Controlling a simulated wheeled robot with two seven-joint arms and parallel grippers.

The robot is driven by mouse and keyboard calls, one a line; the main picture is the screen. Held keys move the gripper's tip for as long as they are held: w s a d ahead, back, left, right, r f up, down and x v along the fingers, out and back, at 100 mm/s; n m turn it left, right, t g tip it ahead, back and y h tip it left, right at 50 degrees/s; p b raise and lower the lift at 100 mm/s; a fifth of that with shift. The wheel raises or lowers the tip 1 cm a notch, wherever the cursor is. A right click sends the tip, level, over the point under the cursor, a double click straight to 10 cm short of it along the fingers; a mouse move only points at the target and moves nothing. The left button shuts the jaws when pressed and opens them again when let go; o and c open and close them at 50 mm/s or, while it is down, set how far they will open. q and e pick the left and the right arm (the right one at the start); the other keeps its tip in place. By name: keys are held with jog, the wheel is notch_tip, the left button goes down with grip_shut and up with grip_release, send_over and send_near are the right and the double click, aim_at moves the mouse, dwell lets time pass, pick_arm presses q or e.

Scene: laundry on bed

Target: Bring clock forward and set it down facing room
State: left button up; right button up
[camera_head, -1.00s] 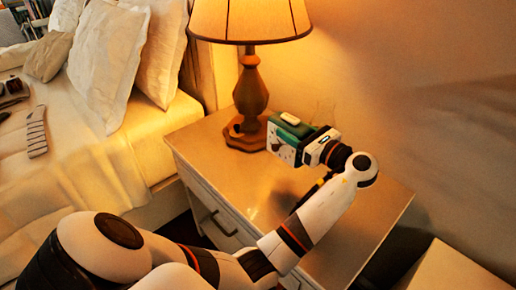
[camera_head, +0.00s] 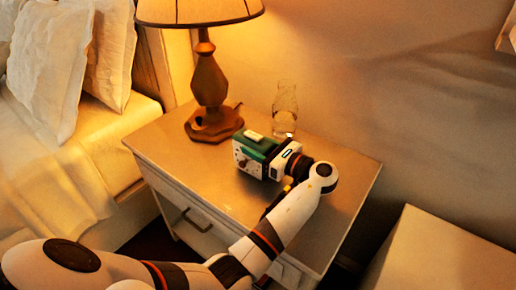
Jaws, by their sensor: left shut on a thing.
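The clock (camera_head: 252,152) is a small green box with a pale face and a light button on top. It is at the middle of the nightstand top (camera_head: 180,150), in front of the lamp and to its right. Its face points to the left and front. My left gripper (camera_head: 276,160) is shut on the clock from its right side and partly hides it. I cannot tell whether the clock's base touches the surface. My right gripper is not in view.
A lamp (camera_head: 210,80) with a wooden base stands at the nightstand's back left. A glass carafe (camera_head: 285,110) stands behind the clock. A bed (camera_head: 60,190) is at left. A pale box-like surface (camera_head: 440,255) is at lower right. The nightstand's front left top is clear.

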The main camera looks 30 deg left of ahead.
pick_arm(q)
jog(key=shift+r, duration=0.1)
jog(key=o, duration=1.3)
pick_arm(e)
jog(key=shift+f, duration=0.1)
pick_arm(q)
jog(key=shift+d, duration=0.3)
jog(key=d, duration=0.7)
jog(key=shift+s, duration=0.35)
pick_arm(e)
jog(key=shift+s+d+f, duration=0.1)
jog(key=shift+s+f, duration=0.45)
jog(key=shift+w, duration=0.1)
